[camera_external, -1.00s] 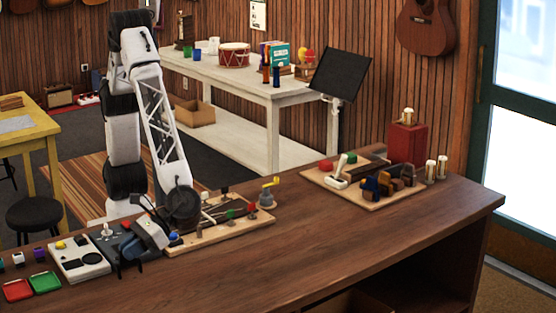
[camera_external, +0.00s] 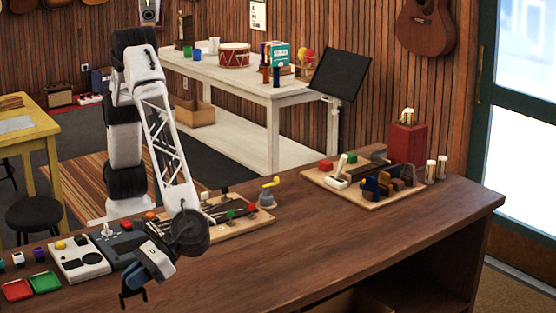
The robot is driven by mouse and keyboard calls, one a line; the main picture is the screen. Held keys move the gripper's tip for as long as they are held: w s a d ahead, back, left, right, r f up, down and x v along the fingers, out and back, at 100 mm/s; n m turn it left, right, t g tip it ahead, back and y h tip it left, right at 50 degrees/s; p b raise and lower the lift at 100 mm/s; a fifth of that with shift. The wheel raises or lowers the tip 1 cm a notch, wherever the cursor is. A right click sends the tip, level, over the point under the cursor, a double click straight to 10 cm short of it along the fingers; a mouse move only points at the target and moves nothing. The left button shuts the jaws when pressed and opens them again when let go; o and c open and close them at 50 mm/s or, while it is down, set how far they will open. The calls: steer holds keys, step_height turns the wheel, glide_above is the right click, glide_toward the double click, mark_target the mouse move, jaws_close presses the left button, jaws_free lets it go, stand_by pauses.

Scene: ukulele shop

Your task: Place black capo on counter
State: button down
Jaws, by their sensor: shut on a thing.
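My gripper (camera_external: 135,290) is over the front part of the dark wooden counter (camera_external: 320,240), to the right of the green tray. It points down and toward the camera, shut on a small dark thing at its fingertips that I take for the black capo. The dark fingers and the capo blend together, so its outline is hard to make out. I cannot tell whether it touches the counter or hangs just above it.
A red tray (camera_external: 17,290) and a green tray (camera_external: 45,282) lie at left, near a white box (camera_external: 78,262) and a dark pedal (camera_external: 125,240). Wooden boards with small tools (camera_external: 232,228) and parts (camera_external: 318,178) stand behind. The counter's middle and right front are clear.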

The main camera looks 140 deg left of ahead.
mark_target(136, 290)
steer(key=shift+f, duration=0.1)
stand_by(0.3)
steer(key=shift+f, duration=1.65)
steer(key=shift+f, duration=0.15)
steer(key=c, duration=1.1)
jaws_free()
steer(key=shift+c, duration=0.2)
steer(key=shift+a+r, duration=0.15)
steer(key=shift+r, duration=0.05)
steer(key=v, duration=1.1)
steer(key=shift+a, duration=0.35)
steer(key=shift+r, duration=0.15)
